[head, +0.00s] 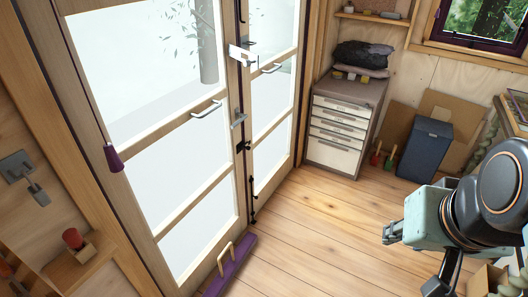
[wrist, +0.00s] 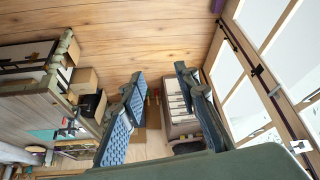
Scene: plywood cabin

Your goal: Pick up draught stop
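The draught stop (head: 226,272) is a long purple bar with a pale wooden loop handle on top. It lies on the floor along the foot of the glazed double door, at the bottom of the head view. A small purple piece at the top edge of the wrist view (wrist: 217,5) looks like part of it. My gripper (head: 391,232) is up at the right of the head view, well apart from the draught stop. In the wrist view its two blue-padded fingers (wrist: 160,72) are spread with nothing between them.
The glazed double door (head: 200,115) has lever handles and bolts. A drawer cabinet (head: 342,125) stands behind, beside a dark blue bin (head: 424,150) and small red- and green-handled tools (head: 383,157). The plank floor (head: 310,225) between door and gripper is clear. A wall shelf (head: 80,265) is at lower left.

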